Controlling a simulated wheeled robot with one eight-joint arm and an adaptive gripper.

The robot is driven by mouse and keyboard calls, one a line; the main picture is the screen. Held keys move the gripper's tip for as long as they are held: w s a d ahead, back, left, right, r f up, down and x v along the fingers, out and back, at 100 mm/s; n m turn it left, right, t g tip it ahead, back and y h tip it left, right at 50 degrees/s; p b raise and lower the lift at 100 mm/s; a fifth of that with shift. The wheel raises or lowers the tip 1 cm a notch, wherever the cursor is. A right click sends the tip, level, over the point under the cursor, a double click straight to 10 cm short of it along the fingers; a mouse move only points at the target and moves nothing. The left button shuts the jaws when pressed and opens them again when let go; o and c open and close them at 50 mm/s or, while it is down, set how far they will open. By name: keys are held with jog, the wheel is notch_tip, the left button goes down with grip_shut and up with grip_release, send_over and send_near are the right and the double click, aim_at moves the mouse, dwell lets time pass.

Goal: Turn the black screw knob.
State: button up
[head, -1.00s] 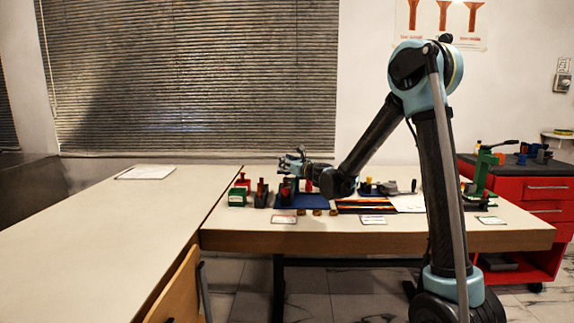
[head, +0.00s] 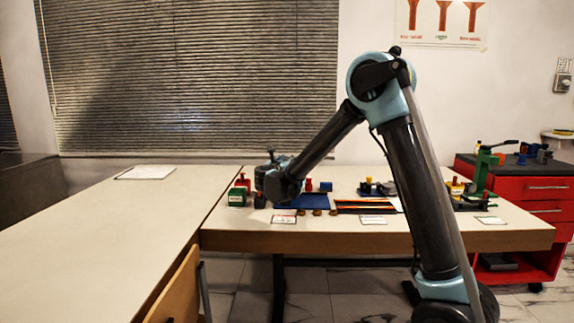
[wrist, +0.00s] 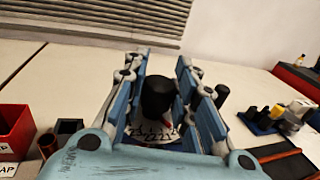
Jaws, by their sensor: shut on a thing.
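The black screw knob (wrist: 157,97) is a dark rounded cylinder in the wrist view, standing above a white dial (wrist: 155,133) with printed numbers. My gripper (wrist: 162,72) has one blue-and-grey finger on each side of the knob and is shut on it. The fingers partly cover the dial's sides. In the head view my gripper (head: 268,176) is low over the left end of the workbench (head: 350,240). The knob cannot be made out there, behind my gripper and wrist.
A red bin (wrist: 14,130) is at the wrist view's left. A red cabinet (head: 530,205) stands far right.

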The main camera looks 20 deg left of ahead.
jog(key=m+h, duration=0.2)
jog(key=h, duration=0.1)
jog(key=m+g+h, duration=0.1)
jog(key=m+h, duration=0.1)
jog(key=h, duration=0.2)
jog(key=shift+a+m+g, duration=0.15)
jog(key=shift+m+g, duration=0.15)
jog(key=shift+m+g+h, duration=1.6)
jog(key=shift+m+h, duration=0.3)
jog(key=shift+h, duration=0.8)
jog(key=o, duration=0.8)
jog(key=v, duration=1.1)
jog(key=shift+s+a, duration=0.2)
jog(key=shift+a, duration=0.1)
jog(key=shift+r, duration=0.15)
